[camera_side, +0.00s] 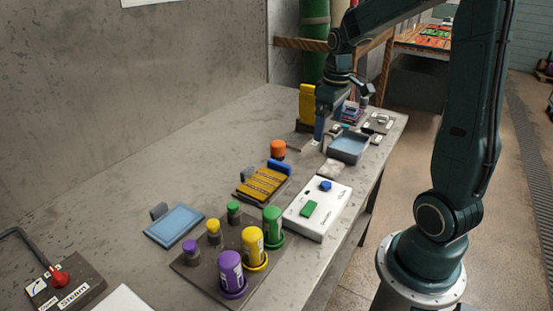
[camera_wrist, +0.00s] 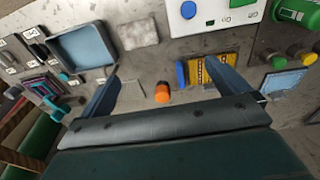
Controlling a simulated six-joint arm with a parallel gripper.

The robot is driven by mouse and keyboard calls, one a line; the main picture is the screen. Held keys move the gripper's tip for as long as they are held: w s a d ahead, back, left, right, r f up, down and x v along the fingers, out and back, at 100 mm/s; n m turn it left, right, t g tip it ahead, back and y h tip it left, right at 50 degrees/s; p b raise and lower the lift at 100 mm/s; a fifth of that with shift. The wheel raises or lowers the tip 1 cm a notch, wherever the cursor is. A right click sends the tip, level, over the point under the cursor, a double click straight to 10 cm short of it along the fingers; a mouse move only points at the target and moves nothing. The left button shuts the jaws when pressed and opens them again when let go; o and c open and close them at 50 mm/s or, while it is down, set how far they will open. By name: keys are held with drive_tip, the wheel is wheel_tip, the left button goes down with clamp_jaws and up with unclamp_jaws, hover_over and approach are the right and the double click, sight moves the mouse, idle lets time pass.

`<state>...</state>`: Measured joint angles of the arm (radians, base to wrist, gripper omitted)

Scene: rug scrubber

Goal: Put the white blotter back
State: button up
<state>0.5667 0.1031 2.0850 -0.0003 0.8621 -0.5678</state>
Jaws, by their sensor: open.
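A small off-white, mottled square pad, which looks like the white blotter (camera_side: 330,169), lies flat on the grey bench between the blue-lined tray and the white box. It also shows in the wrist view at the top, left of centre (camera_wrist: 138,33). My gripper (camera_side: 320,138) is over the far part of the bench, beside the tray and above the bench top. In the wrist view its two blue fingers are spread wide (camera_wrist: 165,82) with nothing held between them. The pad lies beyond the fingertips, apart from them.
A tray (camera_side: 348,160) with a blue inside stands right of my gripper. Around are an orange-capped item (camera_side: 278,149), a yellow ribbed block (camera_side: 262,184), a white box (camera_side: 317,213), a board of coloured bottles (camera_side: 187,263) and a blue pad (camera_side: 174,224).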

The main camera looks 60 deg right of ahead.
drive_tip(key=s+a+r+t, duration=0.2)
drive_tip(key=s+a+r, duration=0.2)
drive_tip(key=a, duration=0.5)
drive_tip(key=s+a+r+t, duration=0.2)
drive_tip(key=s+a+r, duration=0.2)
drive_tip(key=s+a, duration=0.4)
drive_tip(key=shift+s+a+t+y, duration=0.15)
drive_tip(key=shift+a+t+y, duration=0.2)
drive_tip(key=shift+a, duration=0.75)
